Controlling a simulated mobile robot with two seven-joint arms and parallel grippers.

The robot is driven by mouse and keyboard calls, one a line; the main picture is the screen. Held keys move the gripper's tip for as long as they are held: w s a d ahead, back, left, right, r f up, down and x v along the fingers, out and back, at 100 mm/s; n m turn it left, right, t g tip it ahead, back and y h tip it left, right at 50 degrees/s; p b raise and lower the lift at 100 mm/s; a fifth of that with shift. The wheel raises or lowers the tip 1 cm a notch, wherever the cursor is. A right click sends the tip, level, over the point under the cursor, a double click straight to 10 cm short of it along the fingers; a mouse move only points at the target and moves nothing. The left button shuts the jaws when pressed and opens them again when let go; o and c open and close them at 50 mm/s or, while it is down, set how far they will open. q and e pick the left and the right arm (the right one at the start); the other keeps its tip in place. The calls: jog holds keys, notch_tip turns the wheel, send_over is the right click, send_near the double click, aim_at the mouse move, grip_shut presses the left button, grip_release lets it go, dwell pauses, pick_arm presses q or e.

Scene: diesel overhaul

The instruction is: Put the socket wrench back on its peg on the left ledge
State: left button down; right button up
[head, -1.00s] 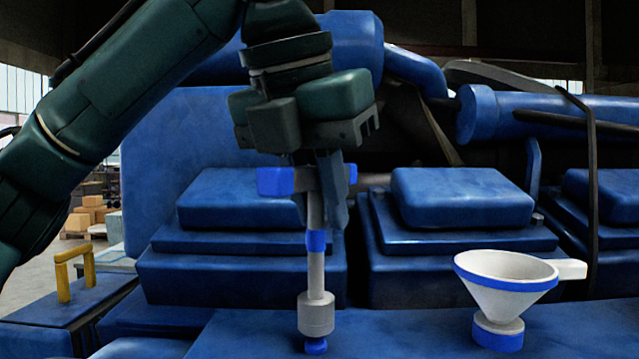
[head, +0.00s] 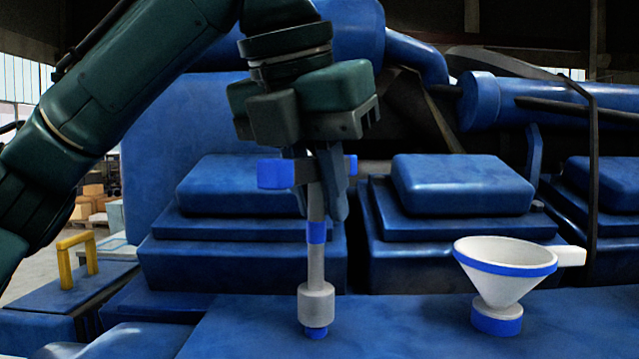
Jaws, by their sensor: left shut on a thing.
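The socket wrench (head: 316,264) is a grey shaft with blue bands, a dark crossbar with blue ends at the top and a grey socket at the bottom. My left gripper (head: 322,185) is shut on its upper part, just at the crossbar. The wrench hangs upright, socket down, over the blue ledge (head: 250,335) in front. A small blue piece shows right under the socket; I cannot tell whether it is part of the wrench or the peg, or whether the socket touches the ledge. My right gripper is not in view.
A white funnel (head: 505,272) with a blue rim band stands on the ledge to the right, on a blue base. Stepped blue engine covers (head: 450,190) rise behind the wrench. A yellow handle (head: 78,262) stands on a blue box at the left. The ledge between wrench and funnel is clear.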

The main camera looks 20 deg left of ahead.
pick_arm(q)
jog(key=shift+f, duration=0.85)
jog(key=c, duration=0.7)
grip_release()
jog(key=shift+r, duration=0.1)
notch_tip(320, 180, up, 2)
jog(key=shift+r+p, duration=0.25)
jog(key=shift+p, duration=0.1)
jog(key=shift+r, duration=3.2)
